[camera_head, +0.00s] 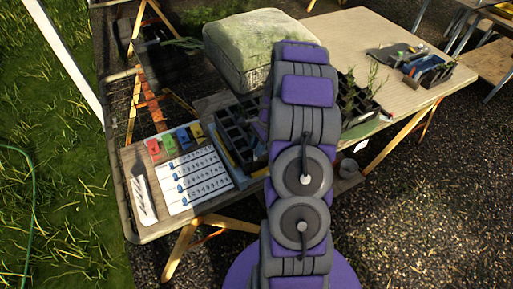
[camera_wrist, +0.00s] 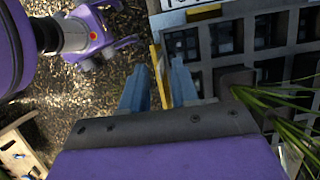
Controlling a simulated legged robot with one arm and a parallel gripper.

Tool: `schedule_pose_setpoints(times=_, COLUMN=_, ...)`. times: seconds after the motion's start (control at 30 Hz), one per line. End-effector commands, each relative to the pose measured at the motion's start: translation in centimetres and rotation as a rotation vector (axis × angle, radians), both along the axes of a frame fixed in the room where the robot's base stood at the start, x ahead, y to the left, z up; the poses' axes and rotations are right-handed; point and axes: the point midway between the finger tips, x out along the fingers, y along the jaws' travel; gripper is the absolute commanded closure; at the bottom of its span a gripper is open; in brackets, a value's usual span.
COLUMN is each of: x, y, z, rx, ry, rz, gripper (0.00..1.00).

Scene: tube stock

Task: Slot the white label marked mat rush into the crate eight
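No writing reading mat rush is legible. A white strip with dark marks (camera_head: 144,199) lies at the table's left end. A small white tag (camera_head: 361,145) shows near the front edge, and a pale patch (camera_wrist: 291,158) shows among leaves in the wrist view; I cannot tell whether either is the label. A black celled crate (camera_head: 233,130) stands mid-table, partly behind my arm; cells also show in the wrist view (camera_wrist: 205,82). No number eight is readable on a crate.
A numbered white sheet (camera_head: 196,178) and several coloured pieces (camera_head: 181,138) lie at left. A green-topped block (camera_head: 255,48) stands behind. Potted plants (camera_head: 352,95) are right of my arm. A blue-and-dark tray (camera_head: 428,69) is farther right. Bare tabletop (camera_head: 365,45) lies at the back.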

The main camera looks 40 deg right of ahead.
Motion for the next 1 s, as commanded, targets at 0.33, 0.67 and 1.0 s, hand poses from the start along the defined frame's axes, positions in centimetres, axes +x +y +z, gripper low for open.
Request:
schedule_pose_setpoints(times=0.33, x=-0.4, y=-2.4, z=7.2, rx=-0.006, ry=-0.005, rz=-0.002, gripper=0.71)
schedule_pose_setpoints(times=0.67, x=-0.8, y=-4.4, z=13.3, rx=-0.004, ry=-0.002, rz=-0.001, gripper=0.71)
schedule_pose_setpoints(times=1.0, x=-1.1, y=-5.0, z=15.3, rx=-0.001, ry=0.001, rz=-0.001, gripper=0.71)
